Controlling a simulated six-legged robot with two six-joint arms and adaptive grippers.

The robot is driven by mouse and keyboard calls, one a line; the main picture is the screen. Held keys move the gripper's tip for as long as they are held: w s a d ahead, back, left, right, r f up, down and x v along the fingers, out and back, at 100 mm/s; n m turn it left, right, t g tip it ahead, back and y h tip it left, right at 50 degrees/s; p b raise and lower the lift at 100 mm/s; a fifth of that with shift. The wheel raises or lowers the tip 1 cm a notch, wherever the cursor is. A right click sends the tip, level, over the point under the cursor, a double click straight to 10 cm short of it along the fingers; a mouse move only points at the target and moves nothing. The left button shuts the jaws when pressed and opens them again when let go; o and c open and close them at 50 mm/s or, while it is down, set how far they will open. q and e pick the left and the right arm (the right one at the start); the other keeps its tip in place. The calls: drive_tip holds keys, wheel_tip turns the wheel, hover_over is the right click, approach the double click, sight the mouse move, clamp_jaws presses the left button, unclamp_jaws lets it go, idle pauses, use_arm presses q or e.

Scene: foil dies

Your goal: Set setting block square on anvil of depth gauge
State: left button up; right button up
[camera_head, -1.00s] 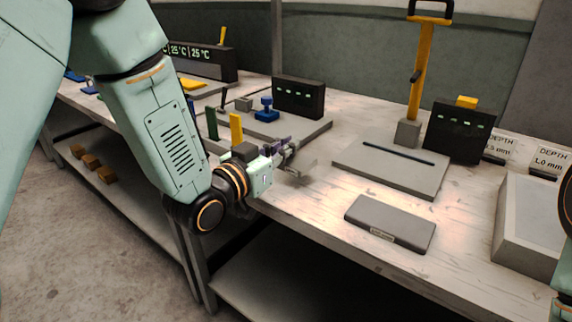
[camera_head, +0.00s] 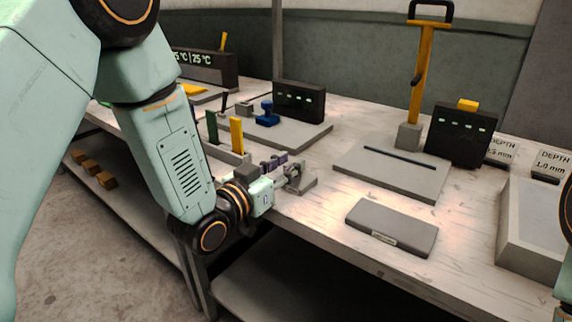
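My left gripper (camera_head: 274,163) reaches in from the left over the front edge of the bench, its dark purple fingers seen small and side-on. I cannot tell whether they are open or hold anything. Just right of the fingertips stands a small grey device with a round part on a flat base (camera_head: 299,181), which looks like the depth gauge. Whether the fingers touch it is unclear. I cannot pick out the setting block for certain; a small grey block (camera_head: 244,107) lies farther back. My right gripper is out of view.
A flat grey case (camera_head: 392,228) lies at the front edge. Behind it are a slotted plate (camera_head: 391,170), a yellow-handled press (camera_head: 417,80) and a black display (camera_head: 460,134). A grey tray (camera_head: 513,237) stands at right. Yellow (camera_head: 237,135) and green (camera_head: 212,125) uprights stand near my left gripper.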

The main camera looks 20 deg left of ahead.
use_arm(q)
drive_tip(key=p+v, duration=0.1)
drive_tip(key=v, duration=0.5)
drive_tip(key=shift+s+d+f, duration=0.1)
drive_tip(key=shift+s+f, duration=0.05)
drive_tip(key=shift+s, duration=0.25)
drive_tip(key=shift+s+f, duration=0.1)
drive_tip(key=shift+s, duration=0.45)
